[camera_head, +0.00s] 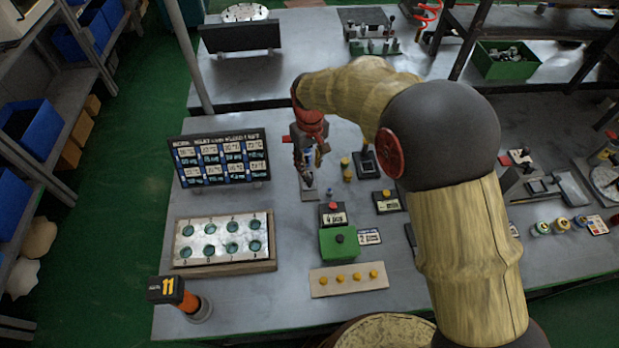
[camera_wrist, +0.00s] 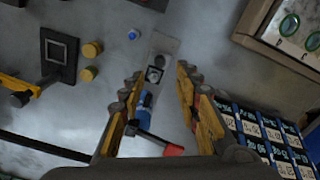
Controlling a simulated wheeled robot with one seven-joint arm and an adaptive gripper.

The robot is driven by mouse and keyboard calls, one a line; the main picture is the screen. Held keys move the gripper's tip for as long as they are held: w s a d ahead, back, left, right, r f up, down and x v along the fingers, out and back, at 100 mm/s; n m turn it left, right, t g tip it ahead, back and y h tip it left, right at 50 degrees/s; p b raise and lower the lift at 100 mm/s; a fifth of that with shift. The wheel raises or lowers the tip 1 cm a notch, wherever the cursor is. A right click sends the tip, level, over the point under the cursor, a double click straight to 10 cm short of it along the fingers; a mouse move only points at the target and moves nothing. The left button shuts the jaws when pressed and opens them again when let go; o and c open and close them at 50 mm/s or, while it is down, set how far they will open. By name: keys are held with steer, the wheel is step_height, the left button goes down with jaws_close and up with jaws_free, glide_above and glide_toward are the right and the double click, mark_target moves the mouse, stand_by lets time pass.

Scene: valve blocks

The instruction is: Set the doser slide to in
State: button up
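A small device, which I take to be the doser, stands on a narrow grey plate (camera_head: 311,195). In the wrist view this plate (camera_wrist: 163,48) carries a dark square piece, a blue upright body (camera_wrist: 145,101) and a rod with a red end (camera_wrist: 173,150). My gripper (camera_head: 308,178) is above the plate, pointing down. In the wrist view my gripper (camera_wrist: 159,75) is open, its yellow and dark fingers apart on either side of the device. I cannot tell whether a finger touches it. The gripper partly hides the device in the head view, and the slide's position is unclear.
A label board (camera_head: 220,158) stands left of my gripper, with a tray of round green wells (camera_head: 222,240) in front. Yellow knobs (camera_head: 345,168), a black stand (camera_head: 367,162) and a green box with a black knob (camera_head: 340,243) are close by. Bare table lies between them.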

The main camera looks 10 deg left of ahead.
mark_target(310, 181)
step_height(310, 181, down, 8)
steer(key=shift+r+b, duration=0.2)
steer(key=shift+b, duration=0.7)
steer(key=shift+c, duration=0.6)
jaws_close()
